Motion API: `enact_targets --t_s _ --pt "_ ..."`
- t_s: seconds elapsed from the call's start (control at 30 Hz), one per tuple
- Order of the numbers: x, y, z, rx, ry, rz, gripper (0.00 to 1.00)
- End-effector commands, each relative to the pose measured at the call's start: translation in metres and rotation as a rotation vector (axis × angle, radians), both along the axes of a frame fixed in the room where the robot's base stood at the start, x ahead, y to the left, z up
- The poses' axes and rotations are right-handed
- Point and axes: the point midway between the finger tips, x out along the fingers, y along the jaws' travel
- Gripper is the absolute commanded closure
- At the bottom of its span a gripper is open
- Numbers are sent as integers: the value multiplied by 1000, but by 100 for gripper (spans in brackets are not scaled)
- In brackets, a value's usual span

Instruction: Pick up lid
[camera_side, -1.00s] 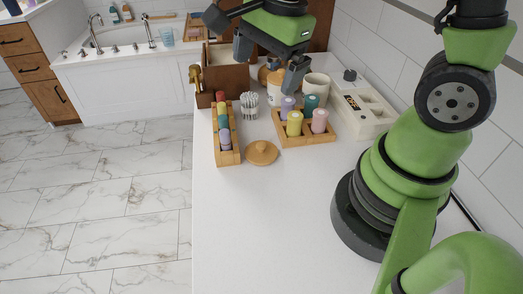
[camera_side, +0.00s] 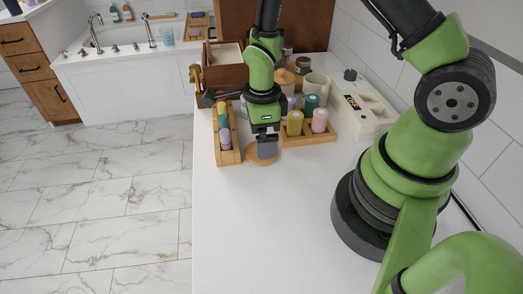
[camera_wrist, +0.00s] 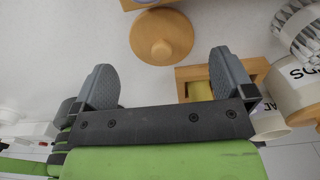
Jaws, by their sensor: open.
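The lid is a round, light wooden disc with a knob. In the wrist view the lid (camera_wrist: 162,38) lies flat on the white counter, ahead of and between the fingers. In the side view the lid (camera_side: 262,158) is partly hidden behind my gripper (camera_side: 266,150), which is directly above or in front of it. In the wrist view my gripper (camera_wrist: 163,82) has its two grey fingers wide apart with nothing between them.
A wooden tray with coloured bottles (camera_side: 227,157) stands left of the lid. Another wooden tray (camera_side: 322,136) with yellow and pink bottles stands to the right. A white box (camera_side: 372,119) and jars are behind. The front counter (camera_side: 265,230) is clear.

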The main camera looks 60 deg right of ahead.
Motion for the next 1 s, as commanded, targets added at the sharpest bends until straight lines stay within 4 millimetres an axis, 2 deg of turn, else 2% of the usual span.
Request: enact_targets --t_s 0.1,0.23,0.57,0.7,0.77,1.0 --pt "0 -1 -19 0 6 -1 0" --pt "1 -1 -34 0 4 2 0" --pt "2 -1 -40 0 0 1 0" --pt "1 -1 -40 1 1 1 32" --pt "1 -1 -40 1 1 1 43" --pt "1 -1 -40 1 1 1 43"
